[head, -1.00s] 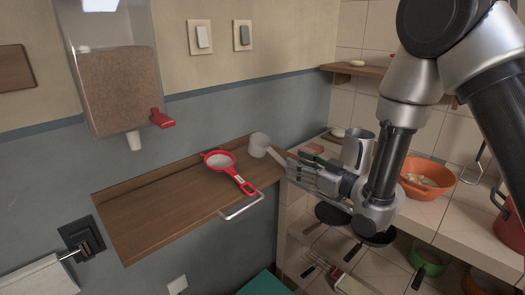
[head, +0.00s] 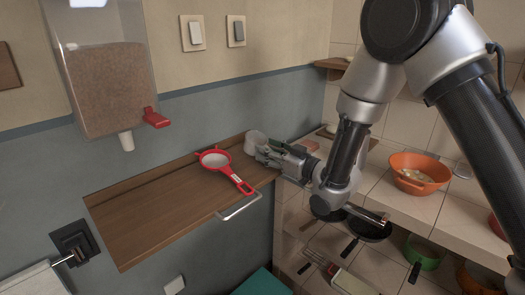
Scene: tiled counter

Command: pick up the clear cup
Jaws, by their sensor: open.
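The pale, whitish cup (head: 252,139) stands at the right end of the wooden wall shelf (head: 130,222). My gripper (head: 265,151) is at the cup's right side, its open fingers close to or around the cup's handle. The fingers overlap the cup's lower right part and hide the handle, so I cannot tell whether they touch it.
A red strainer (head: 216,160) lies on the shelf left of the cup. A dispenser (head: 100,85) with a red tap hangs above. A metal bar (head: 238,207) juts from the shelf front. An orange bowl (head: 417,171) stands on the tiled counter (head: 420,207) at right.

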